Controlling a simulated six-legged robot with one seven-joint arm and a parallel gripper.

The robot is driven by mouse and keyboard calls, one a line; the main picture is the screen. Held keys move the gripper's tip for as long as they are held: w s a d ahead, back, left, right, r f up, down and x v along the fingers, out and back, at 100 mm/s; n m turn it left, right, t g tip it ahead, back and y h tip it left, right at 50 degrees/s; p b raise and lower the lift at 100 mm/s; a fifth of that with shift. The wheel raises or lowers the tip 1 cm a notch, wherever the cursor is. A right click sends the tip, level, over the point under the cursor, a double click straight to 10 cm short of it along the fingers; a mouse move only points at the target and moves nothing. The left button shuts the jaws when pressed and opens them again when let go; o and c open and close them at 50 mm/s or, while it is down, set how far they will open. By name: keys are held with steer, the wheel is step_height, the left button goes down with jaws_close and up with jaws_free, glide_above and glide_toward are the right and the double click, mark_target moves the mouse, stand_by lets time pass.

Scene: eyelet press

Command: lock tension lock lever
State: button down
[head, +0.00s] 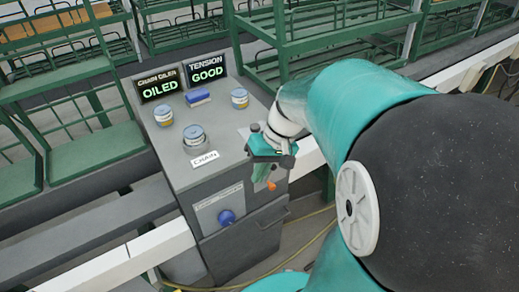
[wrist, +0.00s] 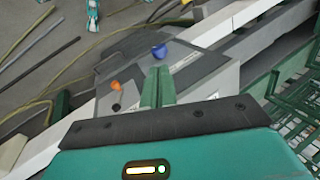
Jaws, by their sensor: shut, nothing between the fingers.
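A grey console (head: 215,140) stands ahead, with lit displays reading OILED (head: 160,86) and TENSION GOOD (head: 207,68). An orange-tipped part (head: 271,185), which looks like the tension lock lever, is low at the console's right side. It also shows in the wrist view (wrist: 115,85), left of my fingers, with a small dark knob (wrist: 116,106) near it. My gripper (head: 262,174) is over the console's front right corner, just above the orange tip. Its green fingers (wrist: 158,72) are shut and empty. They appear apart from the orange part. My gripper hides part of the panel there.
A blue knob (head: 227,217) is on the console's front. Green racks (head: 330,40) stand behind. A yellow cable (head: 310,245) runs along the floor.

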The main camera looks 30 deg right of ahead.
steer(key=s+d+f+m+t+y, duration=0.1)
steer(key=d+f+m+t+y, duration=0.4)
steer(key=d+f, duration=0.6)
steer(key=s+d+f+m+t+y, duration=0.1)
steer(key=d+f+m+t+y, duration=0.1)
steer(key=d+f+t, duration=0.85)
steer(key=w+a+g, duration=0.3)
steer(key=w+a, duration=0.4)
steer(key=a, duration=0.1)
steer(key=shift+a+r+g, duration=0.2)
steer(key=shift+r+g, duration=0.15)
steer(key=shift+r, duration=0.05)
steer(key=shift+w, duration=0.15)
